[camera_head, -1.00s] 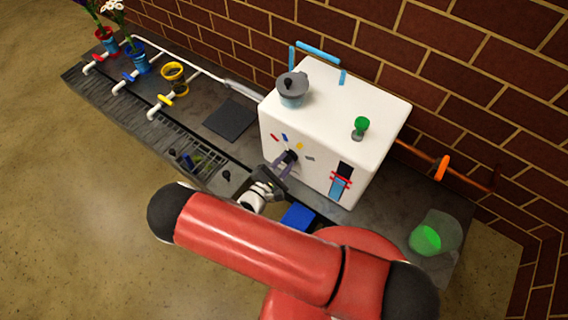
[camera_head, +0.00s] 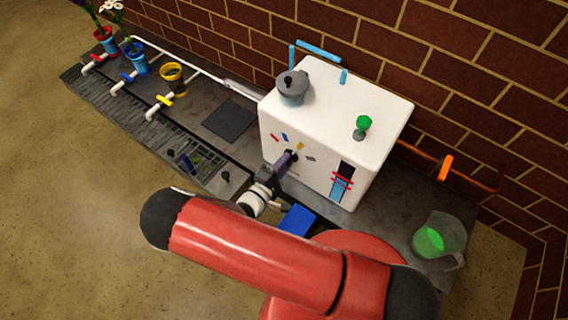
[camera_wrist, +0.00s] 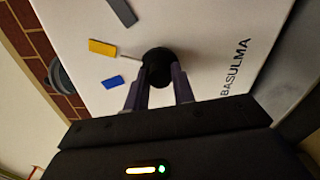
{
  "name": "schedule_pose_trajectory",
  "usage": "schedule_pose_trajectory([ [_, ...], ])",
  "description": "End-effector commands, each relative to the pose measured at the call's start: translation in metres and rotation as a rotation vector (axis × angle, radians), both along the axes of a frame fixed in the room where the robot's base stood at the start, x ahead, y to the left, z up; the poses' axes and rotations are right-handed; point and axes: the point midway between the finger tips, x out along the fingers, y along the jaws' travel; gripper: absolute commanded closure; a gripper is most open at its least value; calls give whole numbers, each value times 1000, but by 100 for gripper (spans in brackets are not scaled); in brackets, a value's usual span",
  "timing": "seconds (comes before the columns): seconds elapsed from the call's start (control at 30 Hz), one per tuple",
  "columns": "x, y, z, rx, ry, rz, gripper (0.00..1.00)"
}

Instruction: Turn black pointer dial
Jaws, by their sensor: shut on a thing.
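The black pointer dial (camera_wrist: 157,66) is on the front face of the white box (camera_head: 370,113). In the wrist view its thin pointer aims left, between a yellow mark (camera_wrist: 102,48) and a blue mark (camera_wrist: 113,81). A grey mark (camera_wrist: 122,11) is also on the face; a red mark (camera_head: 274,137) shows in the head view. My gripper (camera_wrist: 160,82) is shut on the dial, one finger on each side. In the head view my gripper (camera_head: 283,164) meets the box front and mostly hides the dial.
A grey-lidded pot (camera_head: 292,88) and a green knob (camera_head: 363,123) are on the box top. A blue block (camera_head: 297,219) lies below its front. A jug with green liquid (camera_head: 438,238) stands right; coloured pots (camera_head: 173,78) and taps line the left.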

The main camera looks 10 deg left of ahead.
Motion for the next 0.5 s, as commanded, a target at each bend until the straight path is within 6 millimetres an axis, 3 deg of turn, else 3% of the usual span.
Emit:
schedule_pose_trajectory([
  [0.5,0,-1,-1,30,-11,-1,98],
])
